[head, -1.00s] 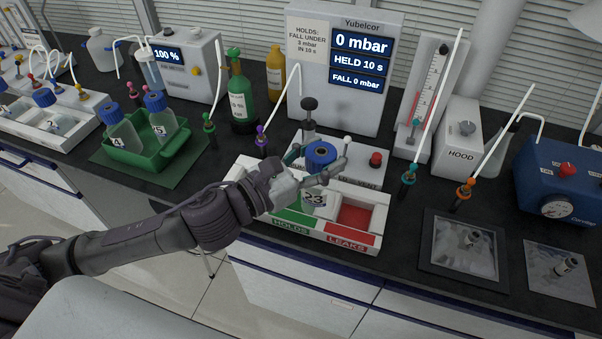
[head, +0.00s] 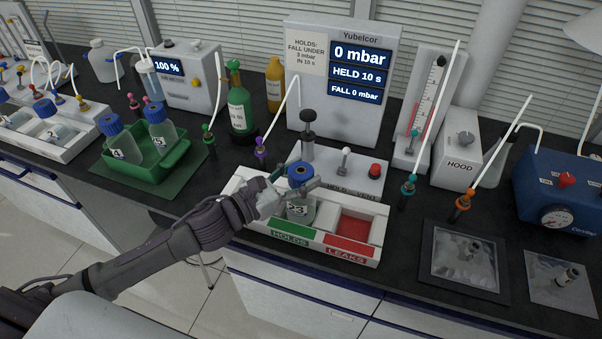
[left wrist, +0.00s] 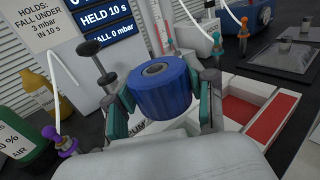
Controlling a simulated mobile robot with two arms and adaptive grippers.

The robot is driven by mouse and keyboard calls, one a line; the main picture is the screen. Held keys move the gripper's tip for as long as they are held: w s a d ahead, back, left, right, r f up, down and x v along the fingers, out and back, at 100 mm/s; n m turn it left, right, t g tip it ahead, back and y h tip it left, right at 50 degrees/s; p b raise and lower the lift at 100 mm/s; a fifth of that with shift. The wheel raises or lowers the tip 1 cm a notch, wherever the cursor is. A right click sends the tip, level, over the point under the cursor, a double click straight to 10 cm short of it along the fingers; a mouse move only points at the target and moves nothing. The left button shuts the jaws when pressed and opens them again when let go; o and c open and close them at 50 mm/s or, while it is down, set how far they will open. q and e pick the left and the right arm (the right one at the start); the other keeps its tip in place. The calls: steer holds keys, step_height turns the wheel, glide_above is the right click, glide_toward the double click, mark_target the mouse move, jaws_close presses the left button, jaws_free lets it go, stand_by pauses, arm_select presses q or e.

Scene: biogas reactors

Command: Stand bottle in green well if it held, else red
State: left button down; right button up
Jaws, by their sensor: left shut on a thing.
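The bottle marked 23 (head: 300,212) has a blue cap (head: 299,171), which also shows large in the left wrist view (left wrist: 160,92). My left gripper (head: 290,182) is shut on it near the cap. The bottle is upright, its lower part at the green HOLDS well (head: 291,236) of the white tray; I cannot tell whether its base touches the well floor. The red LEAKS well (head: 354,227) beside it is empty. The tester display (head: 361,72) reads 0 mbar, HELD 10 s, FALL 0 mbar; its sign says holds means a fall under 3 mbar in 10 s. My right gripper is not in view.
The hold/vent unit (head: 345,180) with a black-knobbed post (head: 308,118) stands just behind the tray. A green crate (head: 150,165) with bottles 4 and 5 is at left. A purple-ended hose (head: 261,147) is close by.

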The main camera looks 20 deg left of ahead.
arm_select(q)
steer(key=c, duration=0.8)
jaws_free()
steer(key=shift+f, duration=0.15)
steer(key=o, duration=0.4)
steer(key=shift+r, duration=0.25)
steer(key=shift+b+v, duration=1.75)
steer(key=shift+v, duration=4.25)
